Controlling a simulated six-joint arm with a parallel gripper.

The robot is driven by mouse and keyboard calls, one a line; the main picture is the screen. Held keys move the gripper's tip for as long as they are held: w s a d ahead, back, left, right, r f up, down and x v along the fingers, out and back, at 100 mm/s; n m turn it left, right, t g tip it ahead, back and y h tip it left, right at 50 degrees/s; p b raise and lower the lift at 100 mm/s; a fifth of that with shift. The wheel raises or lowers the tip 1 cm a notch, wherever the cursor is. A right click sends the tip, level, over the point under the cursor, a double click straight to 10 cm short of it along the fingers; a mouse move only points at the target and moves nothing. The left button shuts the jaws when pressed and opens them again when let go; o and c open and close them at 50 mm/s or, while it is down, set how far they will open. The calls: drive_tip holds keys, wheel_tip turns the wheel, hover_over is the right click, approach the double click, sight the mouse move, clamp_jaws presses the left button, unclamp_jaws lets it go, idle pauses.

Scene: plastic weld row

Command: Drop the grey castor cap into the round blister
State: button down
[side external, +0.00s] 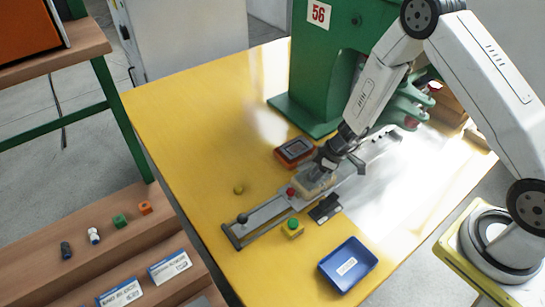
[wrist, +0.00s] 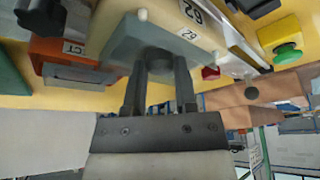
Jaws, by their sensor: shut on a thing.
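My gripper (side external: 330,160) is over the cream block on the metal slide rail. In the wrist view its two dark fingers (wrist: 160,78) are shut on a dark grey round piece, which looks like the castor cap (wrist: 158,60). The cap is right at the grey-blue top plate (wrist: 125,38) of the cream block (wrist: 186,14); I cannot tell whether it touches. The cream block also shows in the side view (side external: 314,186), under the gripper. The round blister cannot be made out; the gripper and cap may cover it.
An orange meter (side external: 295,151) lies behind the block. A red knob (side external: 291,192), a green button on a yellow box (side external: 293,227) and a black item (side external: 325,209) are close by. A blue tray (side external: 348,265) stands at the front. The yellow table's left side is mostly clear.

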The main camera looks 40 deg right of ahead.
drive_tip(key=shift+r, duration=0.1)
drive_tip(key=shift+c, duration=1.6)
unclamp_jaws()
drive_tip(key=c, duration=0.4)
drive_tip(key=shift+r, duration=0.1)
drive_tip(key=shift+c, duration=0.2)
drive_tip(key=shift+r, duration=3.35)
